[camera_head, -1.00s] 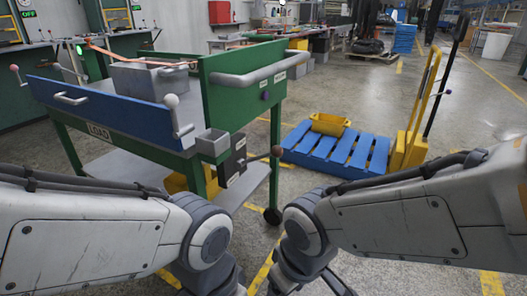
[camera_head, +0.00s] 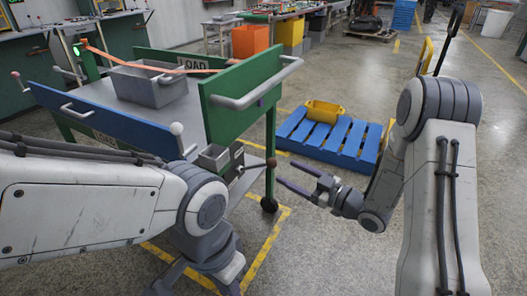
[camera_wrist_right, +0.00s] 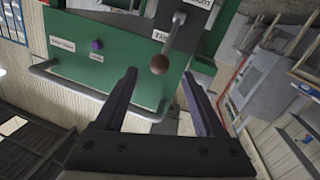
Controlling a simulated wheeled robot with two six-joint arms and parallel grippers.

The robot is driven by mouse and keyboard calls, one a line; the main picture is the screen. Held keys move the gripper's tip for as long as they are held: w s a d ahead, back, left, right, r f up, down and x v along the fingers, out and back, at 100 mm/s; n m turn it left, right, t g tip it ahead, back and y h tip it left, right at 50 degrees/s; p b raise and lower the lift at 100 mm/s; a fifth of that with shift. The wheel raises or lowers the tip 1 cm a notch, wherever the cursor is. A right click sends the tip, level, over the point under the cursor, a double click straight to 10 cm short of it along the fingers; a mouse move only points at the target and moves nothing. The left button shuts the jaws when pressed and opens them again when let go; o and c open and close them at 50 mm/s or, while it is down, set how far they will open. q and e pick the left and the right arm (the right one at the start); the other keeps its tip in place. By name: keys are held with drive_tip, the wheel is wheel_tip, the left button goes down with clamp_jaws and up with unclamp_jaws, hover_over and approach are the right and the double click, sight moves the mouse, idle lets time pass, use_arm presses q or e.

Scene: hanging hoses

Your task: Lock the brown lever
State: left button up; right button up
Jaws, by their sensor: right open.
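The brown lever has a brown ball knob (camera_head: 271,162) on a metal rod at the right end of the green cart, by a dark box. In the right wrist view the knob (camera_wrist_right: 159,64) appears between my fingertips, with its rod running up to a labelled dark plate. My right gripper (camera_head: 284,171) is open, its dark fingers pointing left towards the knob, just right of it. I cannot tell whether the knob is between the fingers or beyond them.
The green cart (camera_head: 238,100) has a grey handle (camera_head: 262,92) and a blue side panel (camera_head: 90,117). A small grey box (camera_head: 214,158) sits beside the lever. A blue pallet (camera_head: 335,137) with a yellow bin (camera_head: 324,111) stands behind my right gripper.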

sight(255, 167)
drive_tip(key=x, duration=1)
drive_tip(key=shift+a+r+b, duration=0.15)
drive_tip(key=shift+r+b, duration=0.05)
drive_tip(key=shift+b, duration=0.2)
clamp_jaws()
idle(1.0)
